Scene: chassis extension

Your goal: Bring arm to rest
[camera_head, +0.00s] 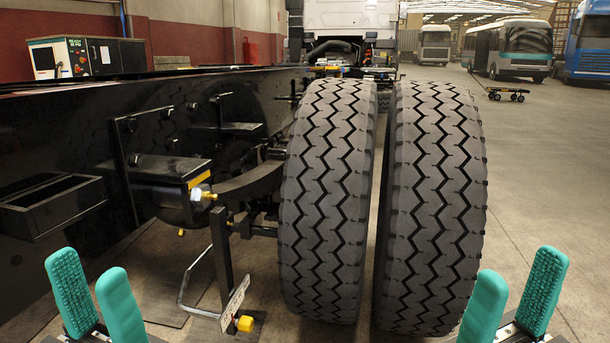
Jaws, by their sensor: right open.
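My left gripper (97,299) shows at the lower left edge of the head view. Its two teal fingers stand apart with nothing between them. My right gripper (512,300) shows at the lower right. Its two teal fingers are also apart and empty. Both grippers point up into the picture, and neither appears to touch anything. The arms behind them are mostly below the picture's edge.
Twin truck tyres (329,200) stand in the middle, between the grippers. A black chassis rail (50,130) with a bracket runs along the left. A metal bar frame (221,255) stands near the floor, left of the tyres.

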